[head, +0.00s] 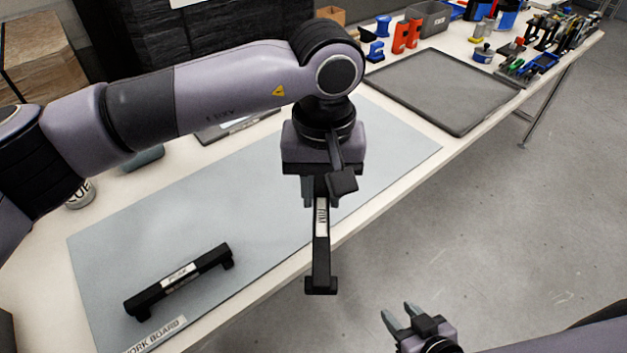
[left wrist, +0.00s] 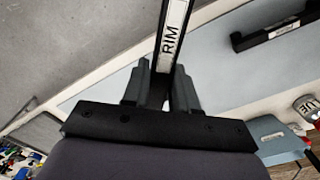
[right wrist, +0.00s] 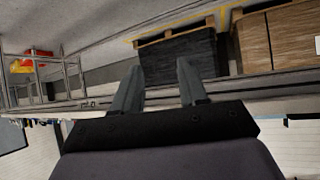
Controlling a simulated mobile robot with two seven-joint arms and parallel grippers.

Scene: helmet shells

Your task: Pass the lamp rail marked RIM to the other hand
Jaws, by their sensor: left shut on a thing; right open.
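The black lamp rail marked RIM (head: 321,256) hangs from my left gripper (head: 321,192) near the table's front edge, its free end pointing down in the head view. My left gripper is shut on it. Its white RIM label also shows in the left wrist view (left wrist: 171,35), between the fingers (left wrist: 160,85). My right gripper (head: 400,319) is open and empty, lower right of the rail's free end and apart from it. The right wrist view shows its two fingers (right wrist: 158,88) spread with nothing between them. The upper end of the rail is hidden behind the left gripper.
A second black rail with a white label (head: 180,278) lies on the grey work board (head: 110,245). A dark grey tray (head: 440,90) lies further back. Tools and small parts crowd the table's far right end. Open floor (head: 530,230) lies right of the table.

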